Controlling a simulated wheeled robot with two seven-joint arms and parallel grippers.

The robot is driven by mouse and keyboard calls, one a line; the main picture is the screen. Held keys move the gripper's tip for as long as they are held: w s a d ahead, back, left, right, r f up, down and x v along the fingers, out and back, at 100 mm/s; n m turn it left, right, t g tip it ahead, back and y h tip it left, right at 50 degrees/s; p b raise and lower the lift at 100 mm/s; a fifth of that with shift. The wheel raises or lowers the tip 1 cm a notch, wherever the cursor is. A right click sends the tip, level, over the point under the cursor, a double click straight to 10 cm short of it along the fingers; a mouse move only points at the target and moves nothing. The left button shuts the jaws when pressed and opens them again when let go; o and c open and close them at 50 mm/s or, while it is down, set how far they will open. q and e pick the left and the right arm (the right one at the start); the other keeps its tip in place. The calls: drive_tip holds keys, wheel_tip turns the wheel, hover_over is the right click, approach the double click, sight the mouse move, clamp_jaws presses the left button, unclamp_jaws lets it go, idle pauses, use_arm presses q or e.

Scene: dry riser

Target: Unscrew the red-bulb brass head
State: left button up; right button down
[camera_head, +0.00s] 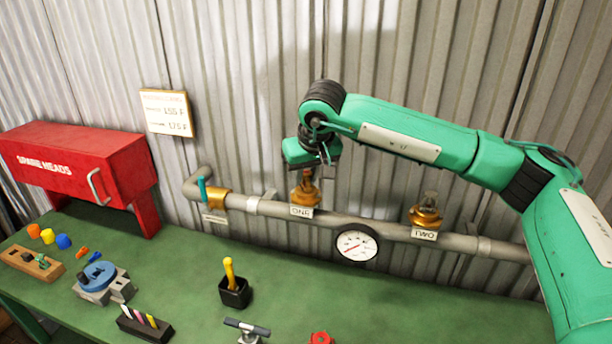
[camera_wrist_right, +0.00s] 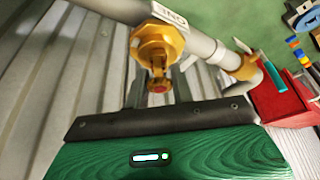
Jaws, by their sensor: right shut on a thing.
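The red-bulb brass head (camera_head: 305,196) sits on the grey pipe above a label, left of the gauge. In the right wrist view its brass body (camera_wrist_right: 158,42) and a red bulb (camera_wrist_right: 158,86) show at the top centre. My right gripper (camera_head: 318,164) reaches in from the right and is shut on this head from above; the gripper partly hides its top. The exact finger contact is hard to see. A second brass head (camera_head: 426,212) sits further right on the pipe above its own label. My left gripper is not in view.
A round gauge (camera_head: 357,245) hangs on the pipe between the heads. A valve with a teal handle (camera_head: 203,189) is at the pipe's left. A red spare heads box (camera_head: 75,165) stands at left. The green bench (camera_head: 420,300) holds a black cup (camera_head: 234,293) and small tools; its right side is clear.

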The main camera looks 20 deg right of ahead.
idle(0.3)
drive_tip(key=n+y, duration=0.1)
drive_tip(key=n, duration=0.2)
drive_tip(key=n+y, duration=0.1)
drive_tip(key=n, duration=0.1)
drive_tip(key=shift+n+g, duration=0.4)
drive_tip(key=c, duration=1.1)
unclamp_jaws()
